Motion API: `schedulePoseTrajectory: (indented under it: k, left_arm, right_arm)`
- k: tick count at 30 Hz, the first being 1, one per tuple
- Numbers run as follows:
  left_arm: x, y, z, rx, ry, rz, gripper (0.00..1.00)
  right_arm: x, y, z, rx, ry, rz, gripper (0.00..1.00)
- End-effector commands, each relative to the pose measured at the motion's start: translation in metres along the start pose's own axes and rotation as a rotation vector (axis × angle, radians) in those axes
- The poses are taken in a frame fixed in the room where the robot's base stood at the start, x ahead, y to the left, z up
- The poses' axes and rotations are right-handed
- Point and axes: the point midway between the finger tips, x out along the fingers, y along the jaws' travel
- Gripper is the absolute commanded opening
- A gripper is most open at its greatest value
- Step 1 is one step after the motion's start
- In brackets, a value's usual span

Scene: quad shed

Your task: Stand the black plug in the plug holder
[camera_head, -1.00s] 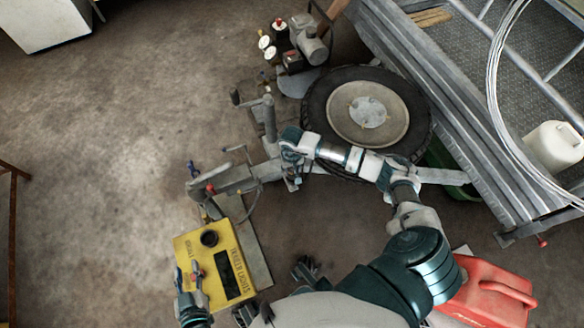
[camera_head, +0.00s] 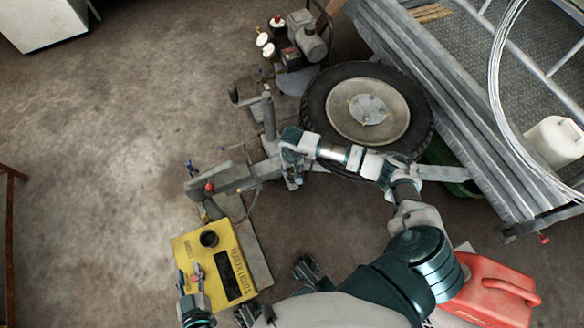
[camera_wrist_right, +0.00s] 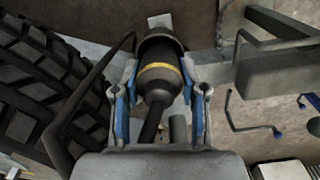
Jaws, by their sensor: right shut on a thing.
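The black plug (camera_wrist_right: 158,78), with a yellow ring and a black cable, is between the blue-lined fingers of my right gripper (camera_wrist_right: 158,95) in the right wrist view. My right gripper is shut on it. The plug's far end meets a dark round collar; I cannot tell whether this is the plug holder or part of the plug. In the head view my right gripper (camera_head: 293,178) is over the grey trailer drawbar (camera_head: 232,178), and the plug cannot be made out there. My left gripper (camera_head: 189,278) is open at the left edge of the yellow box (camera_head: 216,262).
A wheel (camera_head: 366,108) and the trailer bed (camera_head: 480,95) are beside my right arm. A compressor with gauges (camera_head: 298,42) stands behind the drawbar. A red fuel can (camera_head: 495,292) is at the lower right. Bare floor (camera_head: 110,140) lies on the left.

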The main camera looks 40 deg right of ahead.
Motion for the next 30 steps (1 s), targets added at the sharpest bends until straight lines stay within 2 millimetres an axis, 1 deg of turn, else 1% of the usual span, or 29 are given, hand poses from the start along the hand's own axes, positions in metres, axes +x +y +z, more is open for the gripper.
schedulePoseTrajectory:
  k: [26,27,30]
  left_arm:
    - [0.004,0.000,0.013,-0.003,-0.014,0.001,0.40]
    - [0.003,0.000,0.013,-0.003,-0.013,0.001,0.40]
    - [0.003,0.000,0.013,-0.003,-0.013,0.001,0.40]
  right_arm:
    - [0.013,0.000,0.000,0.000,0.000,0.000,0.05]
    - [0.012,0.000,0.000,0.000,0.001,0.000,0.50]
    - [0.012,0.000,0.000,0.000,0.001,0.000,0.72]
